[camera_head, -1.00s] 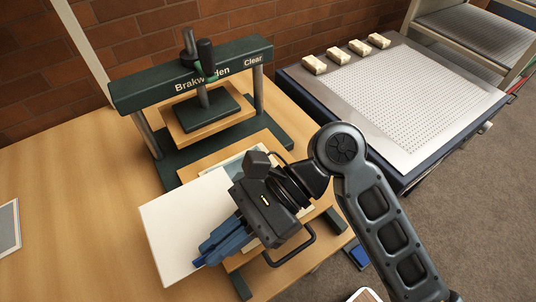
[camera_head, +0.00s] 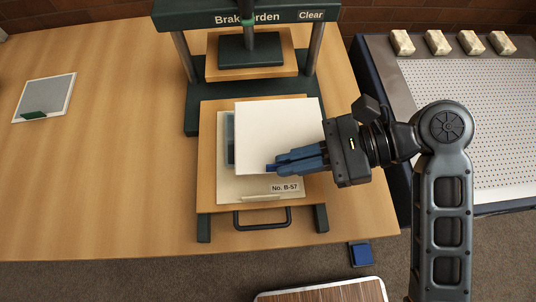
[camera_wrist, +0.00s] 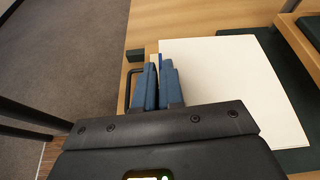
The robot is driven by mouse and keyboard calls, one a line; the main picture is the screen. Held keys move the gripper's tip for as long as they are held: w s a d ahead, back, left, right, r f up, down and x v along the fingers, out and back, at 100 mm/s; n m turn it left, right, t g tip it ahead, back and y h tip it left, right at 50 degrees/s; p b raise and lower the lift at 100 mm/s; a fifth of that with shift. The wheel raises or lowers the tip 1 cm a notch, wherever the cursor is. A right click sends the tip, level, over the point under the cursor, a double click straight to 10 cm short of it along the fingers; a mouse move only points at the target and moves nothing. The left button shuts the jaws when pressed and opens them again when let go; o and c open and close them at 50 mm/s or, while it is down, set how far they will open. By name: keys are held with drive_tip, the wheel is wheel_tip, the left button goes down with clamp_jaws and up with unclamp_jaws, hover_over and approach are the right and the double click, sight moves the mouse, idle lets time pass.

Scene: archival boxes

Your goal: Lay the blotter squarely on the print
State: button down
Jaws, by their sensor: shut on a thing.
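The white blotter (camera_head: 278,128) is held level at its lower edge by my gripper (camera_head: 272,168), whose blue fingers are shut on it. The print (camera_head: 229,140), in a cream mount labelled "No. B-57" (camera_head: 285,187), lies on the wooden press board (camera_head: 207,160). The blotter covers most of the print, shifted right and up; a strip of print at left and the mount's lower part show. I cannot tell whether it touches. In the wrist view the blotter (camera_wrist: 225,75) extends away from the fingers (camera_wrist: 158,85).
The green press (camera_head: 190,110) stands behind the board, with its platen (camera_head: 250,50) raised. A light sheet with a green piece (camera_head: 45,97) lies far left on the table. A perforated table (camera_head: 480,110) with several pale blocks stands right. A blue object (camera_head: 361,253) is on the floor.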

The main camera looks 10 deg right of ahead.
sight(272, 152)
drive_tip(key=w+a+f, duration=0.1)
drive_tip(key=a, duration=0.1)
drive_tip(key=w+a+f, duration=0.2)
drive_tip(key=shift+w+f, duration=0.15)
drive_tip(key=shift+w, duration=0.15)
drive_tip(key=shift+a+f, duration=0.1)
drive_tip(key=shift+f, duration=1.85)
drive_tip(key=c, duration=1.3)
unclamp_jaws()
drive_tip(key=shift+o, duration=0.2)
drive_tip(key=v, duration=1.2)
drive_tip(key=shift+b, duration=0.3)
drive_tip(key=shift+s, duration=0.1)
